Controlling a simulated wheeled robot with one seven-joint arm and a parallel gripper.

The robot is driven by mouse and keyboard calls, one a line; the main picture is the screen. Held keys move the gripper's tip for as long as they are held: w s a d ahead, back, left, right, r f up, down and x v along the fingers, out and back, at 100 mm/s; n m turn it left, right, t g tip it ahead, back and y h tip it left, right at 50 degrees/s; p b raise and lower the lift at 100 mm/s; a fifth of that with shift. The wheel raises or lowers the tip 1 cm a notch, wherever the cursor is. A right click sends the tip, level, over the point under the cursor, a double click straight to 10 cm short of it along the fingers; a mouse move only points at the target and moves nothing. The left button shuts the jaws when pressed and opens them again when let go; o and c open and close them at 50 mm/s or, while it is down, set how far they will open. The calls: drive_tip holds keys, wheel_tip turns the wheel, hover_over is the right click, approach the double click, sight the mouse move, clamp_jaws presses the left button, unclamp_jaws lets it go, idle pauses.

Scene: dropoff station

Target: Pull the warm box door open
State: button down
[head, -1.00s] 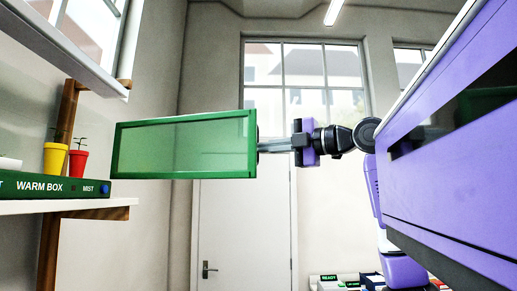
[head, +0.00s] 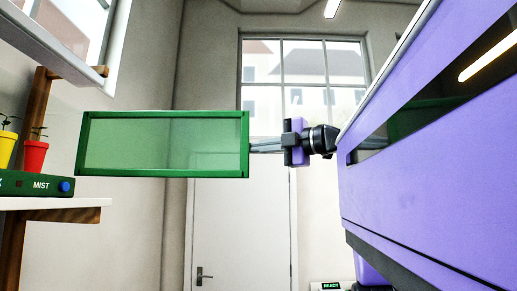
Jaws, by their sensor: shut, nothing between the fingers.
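The warm box door (head: 163,172) is a clear pane in a green frame. It stands swung out from the shelf, nearly face-on to me in the head view. My gripper (head: 252,147) is shut and empty at the door's right edge. Its fingertips are at or just behind the frame there. I cannot tell whether they touch it. No handle is visible on the door.
A white room door (head: 240,230) and a window (head: 305,75) are at the back. A small "READY" display (head: 331,286) shows at the bottom.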

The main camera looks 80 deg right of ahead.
drive_tip(key=b+v, duration=0.2)
drive_tip(key=v, duration=0.6)
drive_tip(key=shift+b, duration=0.35)
drive_tip(key=shift+w, duration=0.1)
